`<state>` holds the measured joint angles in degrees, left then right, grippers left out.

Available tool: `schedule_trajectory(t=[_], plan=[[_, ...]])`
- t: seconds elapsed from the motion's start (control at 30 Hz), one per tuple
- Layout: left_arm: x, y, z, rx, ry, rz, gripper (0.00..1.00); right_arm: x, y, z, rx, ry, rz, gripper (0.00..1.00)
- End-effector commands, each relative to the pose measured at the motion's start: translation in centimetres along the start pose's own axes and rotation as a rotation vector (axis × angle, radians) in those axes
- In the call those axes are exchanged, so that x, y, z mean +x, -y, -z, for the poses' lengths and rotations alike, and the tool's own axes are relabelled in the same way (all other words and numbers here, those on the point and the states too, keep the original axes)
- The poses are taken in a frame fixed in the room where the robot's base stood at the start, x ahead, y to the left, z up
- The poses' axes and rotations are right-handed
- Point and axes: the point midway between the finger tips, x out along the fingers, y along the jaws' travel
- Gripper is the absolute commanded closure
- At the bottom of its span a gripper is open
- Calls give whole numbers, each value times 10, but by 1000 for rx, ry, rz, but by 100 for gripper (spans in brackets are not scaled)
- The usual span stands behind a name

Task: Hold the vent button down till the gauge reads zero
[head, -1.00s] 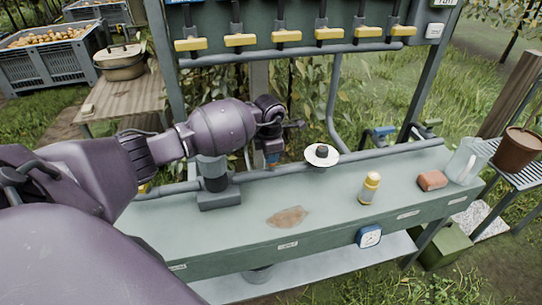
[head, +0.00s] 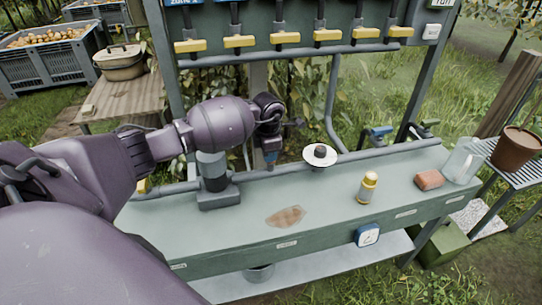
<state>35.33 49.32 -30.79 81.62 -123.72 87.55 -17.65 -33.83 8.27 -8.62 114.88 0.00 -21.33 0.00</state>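My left arm reaches in from the left over the bench (head: 330,205). Its gripper (head: 292,123) is small and dark against the foliage, above the bench's back edge; I cannot tell if its fingers are apart. A dark knob (head: 320,150) on a white disc stands on the back pipe, right of and below the gripper, with a visible gap between them. It may be the vent button; no label shows. A blue square dial (head: 367,235) sits on the bench's front edge, its reading too small to tell. A grey cylindrical fitting (head: 213,185) stands partly behind my arm. My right gripper is not in view.
A yellow-capped bottle (head: 367,187), a reddish-brown block (head: 429,180) and a clear jug (head: 462,161) stand on the bench's right. A brown patch (head: 286,216) lies mid-bench. Several yellow-handled valves (head: 285,38) hang above. A blue tap (head: 378,135) is behind the bench.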

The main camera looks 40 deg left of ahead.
Motion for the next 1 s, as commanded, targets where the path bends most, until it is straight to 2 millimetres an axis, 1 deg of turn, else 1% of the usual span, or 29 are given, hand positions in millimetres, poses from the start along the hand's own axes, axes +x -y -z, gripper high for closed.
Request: schedule_trajectory(t=[0.03,0.1,0.17,0.33,0.5,0.6,0.7,0.83,1.0], plan=[[-18,-4,1,-2,5,-7,100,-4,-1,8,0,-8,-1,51],[-34,-10,2,-4,9,-13,100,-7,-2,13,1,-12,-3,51],[-44,-9,1,-1,11,-13,100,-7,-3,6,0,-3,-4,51],[-78,-9,1,-1,10,-15,100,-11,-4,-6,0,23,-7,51],[-106,-9,1,-2,12,-15,100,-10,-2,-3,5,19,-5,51],[-117,-9,1,-3,11,-15,100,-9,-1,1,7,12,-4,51],[-124,-8,1,-2,12,-14,100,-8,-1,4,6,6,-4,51],[-128,-8,1,-3,12,-14,100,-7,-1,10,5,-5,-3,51],[-129,-8,1,-3,12,-14,100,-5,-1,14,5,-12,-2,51]])
